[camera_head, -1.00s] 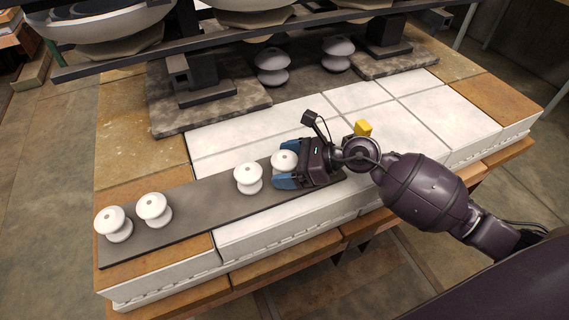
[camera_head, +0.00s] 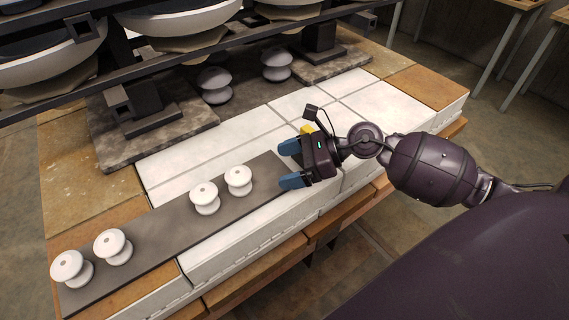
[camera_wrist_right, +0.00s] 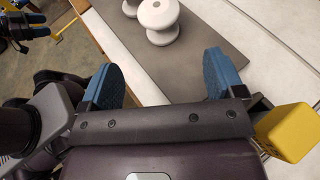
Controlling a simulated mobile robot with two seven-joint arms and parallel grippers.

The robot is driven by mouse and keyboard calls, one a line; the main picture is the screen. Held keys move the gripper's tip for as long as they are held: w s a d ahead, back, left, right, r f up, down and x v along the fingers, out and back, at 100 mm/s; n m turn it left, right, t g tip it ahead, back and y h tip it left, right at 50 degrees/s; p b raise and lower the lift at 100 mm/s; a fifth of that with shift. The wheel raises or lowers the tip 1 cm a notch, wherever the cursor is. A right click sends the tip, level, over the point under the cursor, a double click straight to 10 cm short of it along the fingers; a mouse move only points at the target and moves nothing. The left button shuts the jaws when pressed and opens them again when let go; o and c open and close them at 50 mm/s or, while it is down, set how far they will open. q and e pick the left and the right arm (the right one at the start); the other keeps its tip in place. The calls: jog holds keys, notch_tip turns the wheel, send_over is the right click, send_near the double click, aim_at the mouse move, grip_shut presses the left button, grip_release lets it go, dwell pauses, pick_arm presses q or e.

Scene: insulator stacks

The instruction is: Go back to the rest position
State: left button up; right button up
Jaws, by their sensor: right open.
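My right gripper (camera_head: 290,164) is open and empty over the right end of the dark grey strip. Its blue fingers are apart, as the right wrist view (camera_wrist_right: 165,78) also shows. A white insulator (camera_head: 238,180) stands upright on the strip just left of the fingers, apart from them. It shows ahead of the fingers in the right wrist view (camera_wrist_right: 159,18). A second white insulator (camera_head: 204,197) stands beside it. Two more white insulators, one here (camera_head: 113,246) and one here (camera_head: 71,268), stand at the strip's left end. My left gripper shows at the top left of the right wrist view (camera_wrist_right: 28,32).
The dark grey strip (camera_head: 165,236) lies along the front of a white and brown tiled table (camera_head: 190,160). Two grey insulators (camera_head: 215,85) (camera_head: 277,65) stand behind, under a dark rack (camera_head: 150,58) with large bowl-shaped parts. The white tiles between are clear.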

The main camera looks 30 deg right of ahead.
pick_arm(q)
jog(key=shift+r, duration=0.1)
pick_arm(e)
jog(key=shift+s+a+r+m+t+y, duration=0.25)
jog(key=shift+s+m+t+y, duration=0.1)
jog(key=shift+m, duration=0.45)
pick_arm(q)
jog(key=shift+t, duration=0.3)
notch_tip(320, 180, up, 6)
jog(key=p, duration=0.7)
jog(key=shift+s+a+f, duration=0.1)
jog(key=shift+a+f, duration=0.05)
jog(key=shift+f, duration=0.05)
pick_arm(e)
jog(key=s+f+n+t+h, duration=0.1)
jog(key=s+f+n+h, duration=0.3)
jog(key=n, duration=0.5)
jog(key=s+d+f+n+t+h, duration=0.1)
jog(key=s+f+n+h, duration=0.3)
jog(key=s+n, duration=0.5)
jog(key=s+f+n+t+h, duration=0.1)
jog(key=s+f+n+h, duration=0.3)
jog(key=s+n, duration=0.3)
jog(key=shift+s+d+f+n, duration=0.2)
jog(key=shift+f+n, duration=0.1)
jog(key=shift+n, duration=0.8)
